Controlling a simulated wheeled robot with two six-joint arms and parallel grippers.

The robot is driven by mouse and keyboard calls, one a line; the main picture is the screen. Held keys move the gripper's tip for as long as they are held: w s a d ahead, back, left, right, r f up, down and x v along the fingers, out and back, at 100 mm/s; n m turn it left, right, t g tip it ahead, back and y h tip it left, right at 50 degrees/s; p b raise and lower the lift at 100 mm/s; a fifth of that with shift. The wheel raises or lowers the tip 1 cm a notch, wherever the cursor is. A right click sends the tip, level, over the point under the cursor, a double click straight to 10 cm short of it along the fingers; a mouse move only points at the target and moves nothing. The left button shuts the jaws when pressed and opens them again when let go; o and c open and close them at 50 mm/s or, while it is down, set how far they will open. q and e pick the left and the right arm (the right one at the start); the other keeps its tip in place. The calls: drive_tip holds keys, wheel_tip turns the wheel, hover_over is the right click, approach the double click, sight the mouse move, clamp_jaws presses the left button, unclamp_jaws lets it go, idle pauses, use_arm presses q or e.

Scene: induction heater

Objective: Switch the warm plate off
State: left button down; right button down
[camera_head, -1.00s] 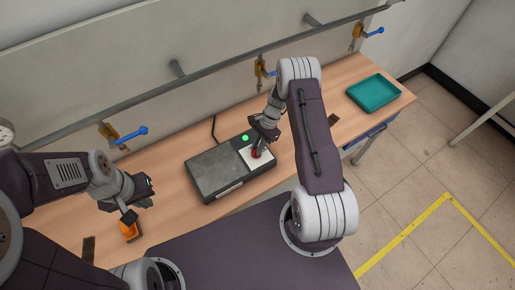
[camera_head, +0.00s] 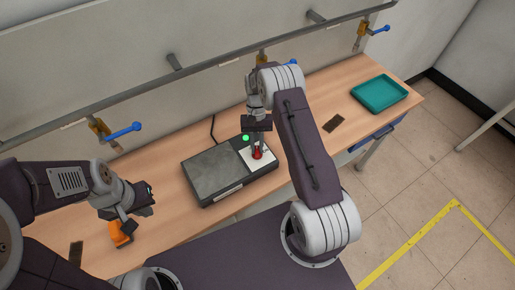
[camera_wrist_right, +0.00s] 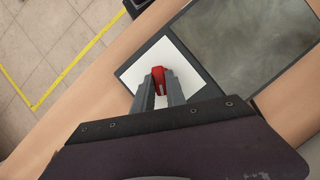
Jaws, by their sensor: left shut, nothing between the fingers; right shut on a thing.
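The warm plate (camera_head: 217,172) is a dark box with a grey heating surface and a white control panel (camera_head: 268,160) at its right end. A green light (camera_head: 246,138) glows at its back edge. A red knob (camera_head: 257,153) sits on the white panel. My right gripper (camera_head: 257,147) points down from above and is shut on the red knob, which also shows between the fingers in the right wrist view (camera_wrist_right: 158,78). My left gripper (camera_head: 146,193) is shut and empty, left of the plate, above an orange object (camera_head: 121,233).
A teal tray (camera_head: 379,93) lies at the right end of the wooden table (camera_head: 310,95). A wall rail with blue-handled valves (camera_head: 124,132) runs behind.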

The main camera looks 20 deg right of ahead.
drive_tip(key=n+h, duration=0.1)
drive_tip(key=n, duration=0.1)
drive_tip(key=shift+w+a+n, duration=0.1)
drive_tip(key=shift+n, duration=0.3)
drive_tip(key=shift+r+n+h+b, duration=0.1)
drive_tip(key=shift+n+h+b, duration=0.4)
drive_tip(key=shift+n, duration=0.9)
drive_tip(key=c, duration=1.4)
unclamp_jaws()
drive_tip(key=shift+o, duration=0.2)
drive_tip(key=shift+w+a+r, duration=0.1)
drive_tip(key=shift+w+r, duration=0.05)
drive_tip(key=shift+r, duration=0.15)
drive_tip(key=b+v, duration=0.1)
drive_tip(key=v, duration=0.7)
drive_tip(key=shift+r+b, duration=0.15)
drive_tip(key=shift+b, duration=0.25)
drive_tip(key=shift+a, duration=0.1)
